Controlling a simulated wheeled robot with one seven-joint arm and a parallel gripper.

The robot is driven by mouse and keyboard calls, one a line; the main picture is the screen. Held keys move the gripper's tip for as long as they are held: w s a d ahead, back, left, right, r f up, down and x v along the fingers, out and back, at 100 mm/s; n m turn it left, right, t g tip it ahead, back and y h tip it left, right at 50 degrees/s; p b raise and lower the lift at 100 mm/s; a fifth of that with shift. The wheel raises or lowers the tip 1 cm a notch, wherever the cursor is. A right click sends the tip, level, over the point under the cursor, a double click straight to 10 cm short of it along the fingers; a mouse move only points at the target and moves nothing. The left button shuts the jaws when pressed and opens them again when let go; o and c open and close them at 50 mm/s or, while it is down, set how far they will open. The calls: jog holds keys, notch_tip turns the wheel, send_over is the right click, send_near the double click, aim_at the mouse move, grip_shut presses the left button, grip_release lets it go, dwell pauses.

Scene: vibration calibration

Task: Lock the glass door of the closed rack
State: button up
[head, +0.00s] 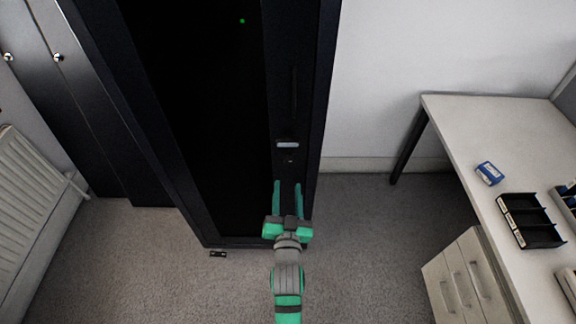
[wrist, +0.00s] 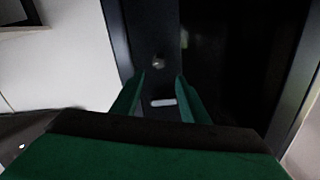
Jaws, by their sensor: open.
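The tall black rack (head: 165,150) stands upright with its dark glass door (head: 200,90) shut in its frame. On the door's right-hand strip are a pale handle plate (head: 288,145) and, just below it, a small round lock (head: 290,161). In the wrist view the lock is a small metallic knob (wrist: 158,61), with the pale plate (wrist: 163,102) showing between the fingers. My gripper (head: 288,184) is open and empty, its green fingers pointing at the door strip just below the lock. In the wrist view the gripper (wrist: 160,80) has its fingertips apart, and I cannot tell whether they touch the door.
A radiator (head: 35,200) is at the left. A small dark object (head: 218,254) lies on the carpet. Floor between rack and desk is clear.

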aim_at(288, 161)
jog(key=w, duration=0.9)
jog(key=shift+w+d, duration=0.1)
jog(key=shift+w, duration=0.25)
grip_shut()
